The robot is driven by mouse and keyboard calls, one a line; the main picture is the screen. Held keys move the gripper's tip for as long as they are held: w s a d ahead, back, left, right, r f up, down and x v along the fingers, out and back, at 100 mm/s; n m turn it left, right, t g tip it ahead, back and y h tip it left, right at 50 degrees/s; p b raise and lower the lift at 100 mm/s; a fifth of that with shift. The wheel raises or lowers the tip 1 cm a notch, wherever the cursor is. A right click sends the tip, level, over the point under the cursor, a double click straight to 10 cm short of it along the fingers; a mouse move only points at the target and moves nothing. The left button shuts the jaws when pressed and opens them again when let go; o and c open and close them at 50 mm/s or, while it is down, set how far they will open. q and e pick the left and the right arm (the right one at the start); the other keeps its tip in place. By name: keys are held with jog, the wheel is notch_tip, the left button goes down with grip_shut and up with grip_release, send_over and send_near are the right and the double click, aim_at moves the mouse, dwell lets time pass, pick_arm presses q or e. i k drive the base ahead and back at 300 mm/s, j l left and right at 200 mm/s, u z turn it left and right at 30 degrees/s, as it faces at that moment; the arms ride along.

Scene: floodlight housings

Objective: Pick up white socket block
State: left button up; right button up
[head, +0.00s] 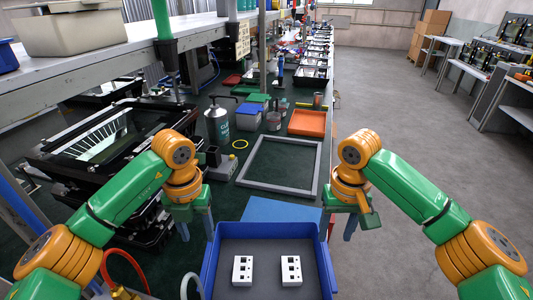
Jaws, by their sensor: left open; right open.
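Two white socket blocks, a left one (243,270) and a right one (291,271), lie side by side in a blue-walled tray (212,262) with a grey floor, at the bottom middle of the head view. Each has dark square openings on its top. My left gripper (197,229) is open and empty, pointing down just beyond the tray's far left corner. My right gripper (340,229) is open and empty, pointing down just beyond the tray's far right corner. Both are apart from the blocks.
A blue sheet (282,210) lies behind the tray, with a grey square frame (243,162) beyond it. A black floodlight housing (100,140) stands left. A spray bottle (217,126), a blue-lidded box (249,115) and an orange tray (307,123) stand further back. A shelf (130,63) overhangs left.

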aim_at(243, 265)
jog(key=k+j, duration=0.25)
jog(key=k, duration=0.2)
jog(key=k+j, duration=0.2)
jog(key=k, duration=0.3)
jog(key=k+j, duration=0.25)
jog(key=k, duration=0.2)
